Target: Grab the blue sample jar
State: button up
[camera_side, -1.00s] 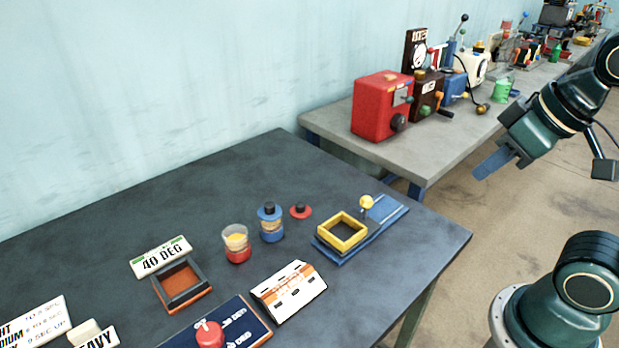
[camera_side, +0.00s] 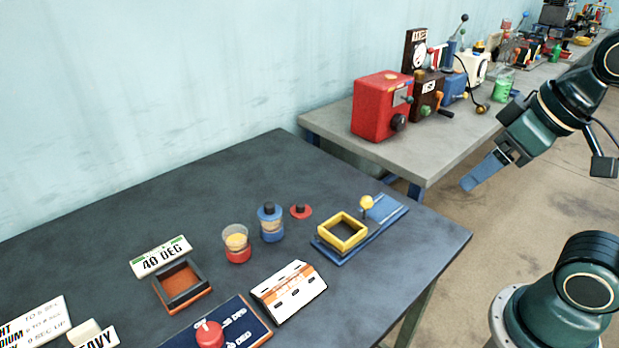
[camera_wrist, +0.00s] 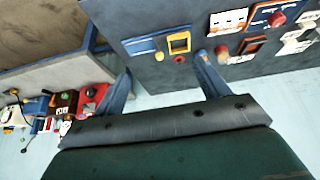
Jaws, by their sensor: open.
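The blue sample jar (camera_side: 271,231) stands upright on the dark table in the side view, with a blue lid and dark knob on top and a tan band below the lid. My gripper (camera_side: 474,182) is open and empty, up and to the right of the jar, well apart from it and beyond the table's right edge. In the wrist view my gripper's two blue fingers (camera_wrist: 162,65) are spread wide. There the jar cannot be told apart from the right fingertip, which lies over that part of the table.
An open red jar (camera_side: 238,253) stands just left of the blue jar, and a loose red lid (camera_side: 301,211) lies to its right. A yellow square frame on a blue base (camera_side: 330,251) and a white-orange block (camera_side: 289,292) are nearby. The table behind the jars is clear.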

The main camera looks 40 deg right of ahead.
jog(key=w+a+r+n+g, duration=0.1)
jog(key=w+r+n, duration=0.1)
jog(key=w, duration=0.2)
jog(key=w+a+r+n, duration=0.1)
jog(key=w+a+n, duration=0.1)
jog(key=w, duration=0.3)
jog(key=n+g+y, duration=0.1)
jog(key=n+g, duration=0.4)
jog(key=n, duration=0.9)
send_over(270, 203)
jog(key=d, duration=0.1)
notch_tip(270, 203, down, 12)
jog(key=shift+s+d, duration=0.1)
jog(key=shift+s, duration=0.05)
jog(key=shift+a+f, duration=0.15)
jog(key=shift+f, duration=1.25)
jog(key=shift+a+f, duration=0.2)
jog(key=shift+f, duration=1.25)
jog(key=shift+a+f, duration=0.15)
jog(key=shift+f, duration=1.25)
jog(key=shift+a+f, duration=0.15)
jog(key=shift+f, duration=1.15)
jog(key=shift+a+f, duration=0.1)
jog(key=shift+f, duration=1.15)
